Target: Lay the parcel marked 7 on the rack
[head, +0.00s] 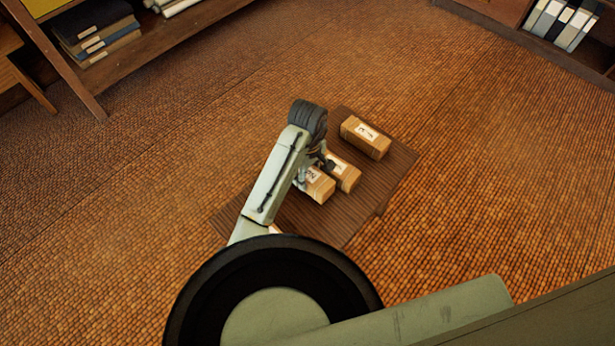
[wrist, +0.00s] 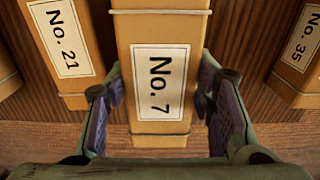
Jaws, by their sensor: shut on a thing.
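The parcel marked No. 7 (wrist: 166,30) is a tan box with a white label, tied with string. My gripper (wrist: 160,92) is shut on it, one finger on each side of its near end. The slatted stand may be the rack; no other rack is clear in view.
The parcel No. 21 (wrist: 69,50) is close on the left of No. 7. The parcel No. 35 (wrist: 300,70) is on the right, across a gap. Part of another box (wrist: 7,75) shows at the far left. Shelves (head: 150,45) stand at the back; open floor surrounds the stand.

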